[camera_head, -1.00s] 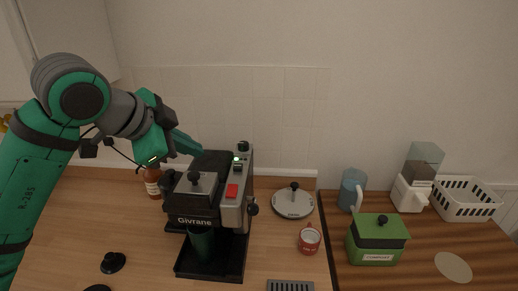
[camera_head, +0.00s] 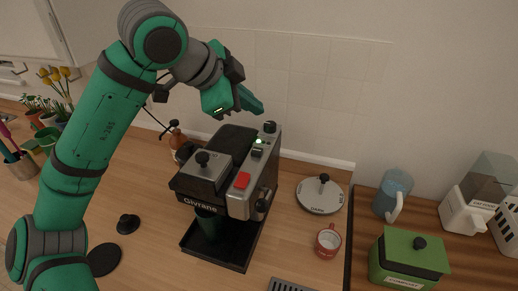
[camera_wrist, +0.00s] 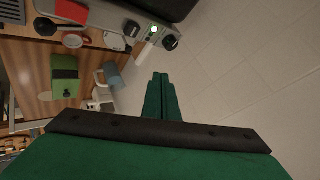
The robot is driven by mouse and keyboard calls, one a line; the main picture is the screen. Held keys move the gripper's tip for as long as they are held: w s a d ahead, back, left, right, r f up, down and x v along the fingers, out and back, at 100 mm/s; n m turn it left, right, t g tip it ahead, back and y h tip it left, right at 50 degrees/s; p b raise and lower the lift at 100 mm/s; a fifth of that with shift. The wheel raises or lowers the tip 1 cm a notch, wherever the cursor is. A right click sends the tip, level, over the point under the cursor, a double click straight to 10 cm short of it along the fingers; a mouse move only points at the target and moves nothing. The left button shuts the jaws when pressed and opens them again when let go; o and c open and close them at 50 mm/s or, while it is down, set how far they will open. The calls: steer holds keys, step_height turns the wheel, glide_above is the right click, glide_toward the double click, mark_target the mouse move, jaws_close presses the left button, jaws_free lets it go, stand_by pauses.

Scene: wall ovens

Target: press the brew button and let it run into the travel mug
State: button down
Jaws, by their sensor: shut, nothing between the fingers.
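The black and grey coffee machine (camera_head: 228,150), marked Givrane, stands on the wooden counter.
Farther right are a blue pitcher (camera_head: 390,193) and a green compost box (camera_head: 407,262). A black tamper-like piece (camera_head: 128,223) lies at left. A bottle (camera_head: 177,143) stands behind the machine.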

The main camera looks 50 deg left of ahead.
mark_target(253, 153)
steer(key=shift+f, duration=4.25)
steer(key=shift+f, duration=0.1)
steer(key=shift+f, duration=0.3)
steer(key=shift+f, duration=0.5)
steer(key=shift+r, duration=0.9)
steer(key=shift+r, duration=2.55)
